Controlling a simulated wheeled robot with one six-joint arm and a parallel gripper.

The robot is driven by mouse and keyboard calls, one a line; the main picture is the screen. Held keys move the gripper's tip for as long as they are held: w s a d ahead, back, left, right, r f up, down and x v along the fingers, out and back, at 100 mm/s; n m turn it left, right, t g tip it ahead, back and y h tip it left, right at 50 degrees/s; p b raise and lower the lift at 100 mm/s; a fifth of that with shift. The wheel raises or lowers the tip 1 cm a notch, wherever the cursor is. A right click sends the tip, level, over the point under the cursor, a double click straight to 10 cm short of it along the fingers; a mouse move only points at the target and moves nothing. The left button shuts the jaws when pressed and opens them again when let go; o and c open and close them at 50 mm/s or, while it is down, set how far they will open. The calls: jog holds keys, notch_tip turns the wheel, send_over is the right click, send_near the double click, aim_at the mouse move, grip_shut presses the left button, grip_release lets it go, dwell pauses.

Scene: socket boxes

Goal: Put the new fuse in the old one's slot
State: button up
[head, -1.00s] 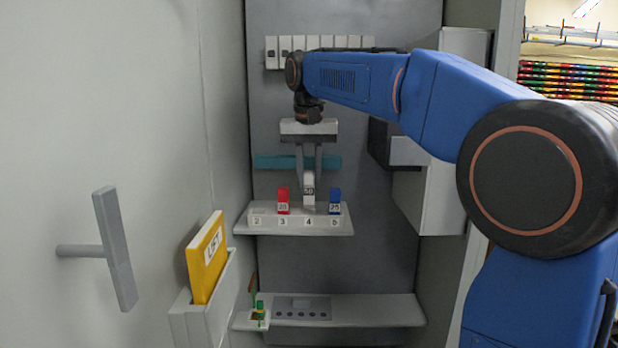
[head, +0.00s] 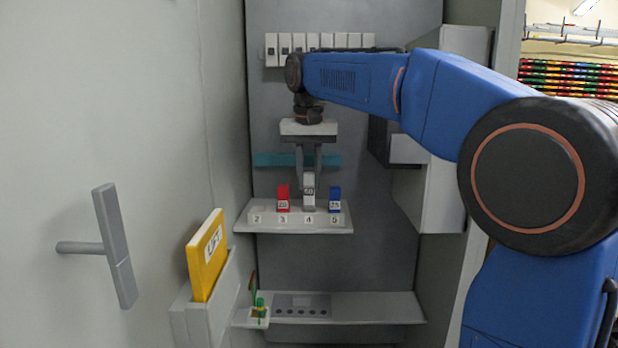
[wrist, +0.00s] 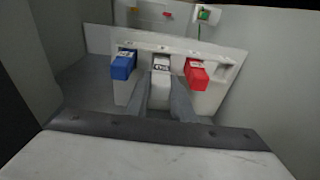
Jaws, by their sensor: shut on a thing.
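A white fuse (head: 309,187) with a dark-printed label stands upright at slot 4 of the light grey fuse holder (head: 343,225). My gripper (head: 309,178) reaches down from above and is shut on this white fuse. In the wrist view the white fuse (wrist: 161,66) shows between the two fingers (wrist: 161,92). A red fuse (head: 283,195) stands at slot 3 and a blue fuse (head: 335,197) at slot 5. Slot 2 (head: 257,212) looks empty. Whether the white fuse is fully seated is hard to tell, as the fingers partly cover it.
A lower shelf (head: 375,308) carries a small green item (head: 260,308) at its left end. A yellow folder (head: 206,254) sits in a pocket on the left door. A door handle (head: 114,246) sticks out. A row of breakers (head: 320,41) is behind my arm.

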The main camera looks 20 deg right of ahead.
aim_at(309, 185)
jog(key=shift+f, duration=0.6)
jog(key=shift+f, duration=0.1)
jog(key=shift+f, duration=0.4)
jog(key=shift+f, duration=0.15)
jog(key=shift+f, duration=0.35)
jog(key=o, duration=1.1)
jog(key=shift+c, duration=0.2)
jog(key=shift+r, duration=0.15)
notch_tip(309, 185, up, 17)
jog(key=s, duration=0.2)
jog(key=shift+s+a, duration=0.2)
jog(key=shift+a, duration=0.2)
